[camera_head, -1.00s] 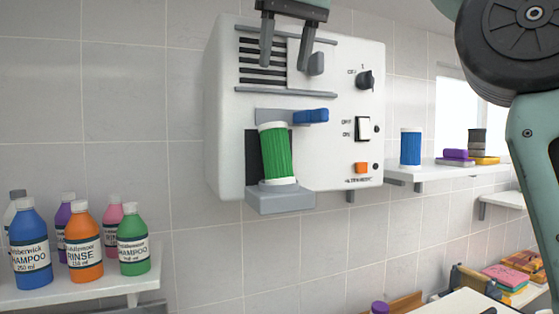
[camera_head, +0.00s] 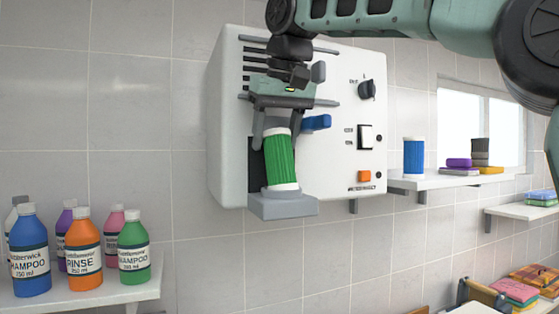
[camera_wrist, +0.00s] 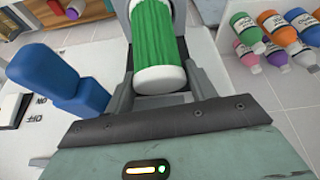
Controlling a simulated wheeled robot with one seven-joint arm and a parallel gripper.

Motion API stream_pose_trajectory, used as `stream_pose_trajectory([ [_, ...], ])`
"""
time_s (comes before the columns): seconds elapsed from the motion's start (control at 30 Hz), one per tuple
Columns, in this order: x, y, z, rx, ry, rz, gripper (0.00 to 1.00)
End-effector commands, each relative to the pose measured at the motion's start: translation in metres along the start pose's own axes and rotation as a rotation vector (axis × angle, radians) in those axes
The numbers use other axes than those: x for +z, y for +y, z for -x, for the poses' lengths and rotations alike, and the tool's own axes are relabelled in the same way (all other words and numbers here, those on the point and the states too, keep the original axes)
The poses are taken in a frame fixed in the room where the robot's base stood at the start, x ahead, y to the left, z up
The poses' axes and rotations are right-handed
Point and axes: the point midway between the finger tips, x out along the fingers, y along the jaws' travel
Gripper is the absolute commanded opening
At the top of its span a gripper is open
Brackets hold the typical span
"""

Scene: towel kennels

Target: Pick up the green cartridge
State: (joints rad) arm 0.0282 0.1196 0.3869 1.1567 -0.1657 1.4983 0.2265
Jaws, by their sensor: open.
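The green cartridge (camera_head: 279,159), ribbed with white ends, stands slightly tilted in the grey holder (camera_head: 283,206) on the front of the white wall unit (camera_head: 231,112). My gripper (camera_head: 275,143) is open and reaches down from above, its fingers around the upper part of the cartridge. In the wrist view the cartridge (camera_wrist: 158,40) shows between the two fingers, its white end towards the camera. I cannot tell if the fingers touch it. A blue lever (camera_head: 316,122) sits just right of the cartridge; it is also large at left in the wrist view (camera_wrist: 62,78).
A blue cartridge (camera_head: 413,157) stands on the right shelf (camera_head: 455,178). Several bottles (camera_head: 83,252) stand on the left shelf (camera_head: 70,300). The unit has a black knob (camera_head: 367,89), a switch (camera_head: 365,136) and an orange button (camera_head: 364,176). Space left of the unit is clear.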

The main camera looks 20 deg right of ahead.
Motion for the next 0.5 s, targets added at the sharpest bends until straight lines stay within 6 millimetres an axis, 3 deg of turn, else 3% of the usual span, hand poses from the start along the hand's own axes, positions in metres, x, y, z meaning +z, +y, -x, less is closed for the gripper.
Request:
stream_pose_trajectory([
  [0.27, 0.0002, 0.0001, -0.0049, 0.000, 0.001, 0.000, 0.55],
  [0.3, 0.0002, 0.0001, -0.0049, 0.000, 0.001, 0.000, 0.53],
  [0.4, 0.0002, 0.0000, -0.0048, 0.000, 0.001, 0.000, 0.25],
  [0.5, 0.0002, 0.0000, -0.0046, 0.000, 0.001, 0.000, 0.21],
])
